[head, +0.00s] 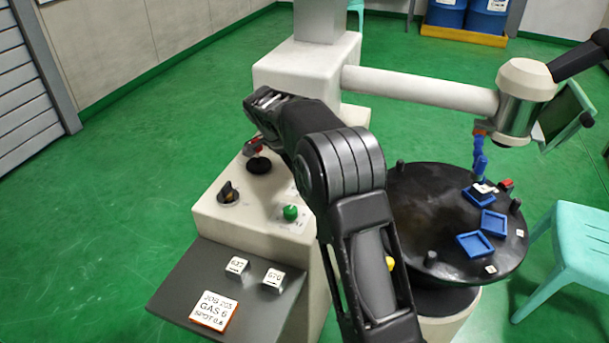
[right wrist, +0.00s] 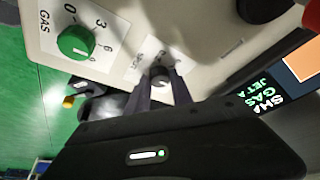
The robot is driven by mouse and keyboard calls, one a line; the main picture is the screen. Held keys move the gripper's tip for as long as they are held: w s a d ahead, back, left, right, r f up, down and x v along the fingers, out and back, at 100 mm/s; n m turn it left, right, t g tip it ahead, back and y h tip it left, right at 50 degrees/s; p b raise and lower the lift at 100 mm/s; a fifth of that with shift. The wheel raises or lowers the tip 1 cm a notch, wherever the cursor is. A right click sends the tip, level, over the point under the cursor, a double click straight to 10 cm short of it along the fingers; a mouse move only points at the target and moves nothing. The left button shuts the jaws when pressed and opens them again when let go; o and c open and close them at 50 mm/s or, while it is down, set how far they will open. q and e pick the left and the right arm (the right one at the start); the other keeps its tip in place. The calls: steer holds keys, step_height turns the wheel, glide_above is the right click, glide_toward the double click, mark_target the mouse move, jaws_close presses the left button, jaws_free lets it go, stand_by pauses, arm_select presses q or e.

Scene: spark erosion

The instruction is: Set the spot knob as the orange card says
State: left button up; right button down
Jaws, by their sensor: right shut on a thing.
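The orange-edged card (head: 213,311) lies on the grey shelf in the head view; it reads GAS 6 and a SPOT value that looks like 0.8 or 0.6. In the head view my right arm hides this knob and the gripper's fingertips. My left gripper is in neither view.
The green gas knob (right wrist: 76,41) sits near the held knob; it also shows in the head view (head: 290,213). A black selector knob (head: 228,193) and a joystick (head: 259,164) are on the console. A black round table (head: 440,185) with blue trays stands at right.

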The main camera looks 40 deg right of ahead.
stand_by(0.4)
steer(key=c, duration=1.1)
jaws_free()
steer(key=v, duration=0.7)
steer(key=shift+a+r+p, duration=0.15)
steer(key=shift+r+p, duration=0.25)
